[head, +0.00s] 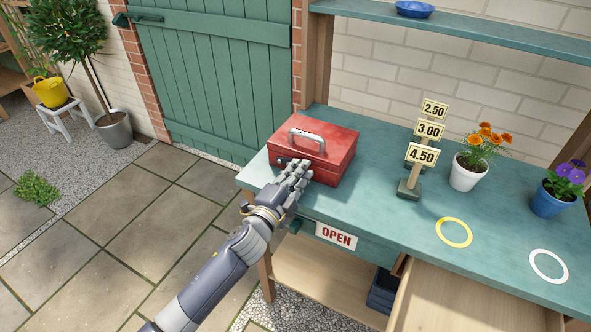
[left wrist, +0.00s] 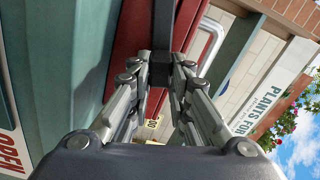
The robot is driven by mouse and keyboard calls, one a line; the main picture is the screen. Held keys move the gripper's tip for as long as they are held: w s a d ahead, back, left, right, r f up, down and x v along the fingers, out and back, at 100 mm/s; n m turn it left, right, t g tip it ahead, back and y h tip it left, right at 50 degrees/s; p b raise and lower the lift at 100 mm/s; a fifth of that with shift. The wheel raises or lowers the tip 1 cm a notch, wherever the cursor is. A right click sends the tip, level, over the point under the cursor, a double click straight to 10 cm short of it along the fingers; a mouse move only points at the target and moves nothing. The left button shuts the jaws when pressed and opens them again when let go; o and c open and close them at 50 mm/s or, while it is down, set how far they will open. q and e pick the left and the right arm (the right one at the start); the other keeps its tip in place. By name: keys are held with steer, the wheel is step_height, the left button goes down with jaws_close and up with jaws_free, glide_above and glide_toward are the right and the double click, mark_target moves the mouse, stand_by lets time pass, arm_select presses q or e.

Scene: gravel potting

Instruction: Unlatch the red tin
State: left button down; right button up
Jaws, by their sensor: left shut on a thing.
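The red tin (head: 338,152) stands closed on the left end of the green bench, with a grey carry handle (head: 306,140) on its lid. My left gripper (head: 294,172) is at the tin's front face, coming in from below left. In the left wrist view the red front of the tin (left wrist: 132,35) fills the area ahead. There the fingers are shut on a small dark piece, the latch (left wrist: 162,42), at the tin's front. Whether the latch is still fastened is hidden by the fingers. My right gripper is not in view.
Price signs (head: 420,155) stand right of the tin. An orange-flowered white pot (head: 467,174) and a purple-flowered blue pot (head: 549,202) are further right. Yellow (head: 454,232) and white (head: 548,266) rings mark the bench top (head: 390,228). An open drawer (head: 470,300) sticks out at the front.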

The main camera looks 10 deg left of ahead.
arm_select(q)
steer(key=shift+d+f+m+b, duration=0.15)
steer(key=shift+f+m+b, duration=0.25)
steer(key=shift+f+m, duration=0.7)
steer(key=shift+m, duration=0.4)
steer(key=shift+f, duration=0.1)
steer(key=c, duration=1.5)
jaws_free()
steer(key=shift+s, duration=0.1)
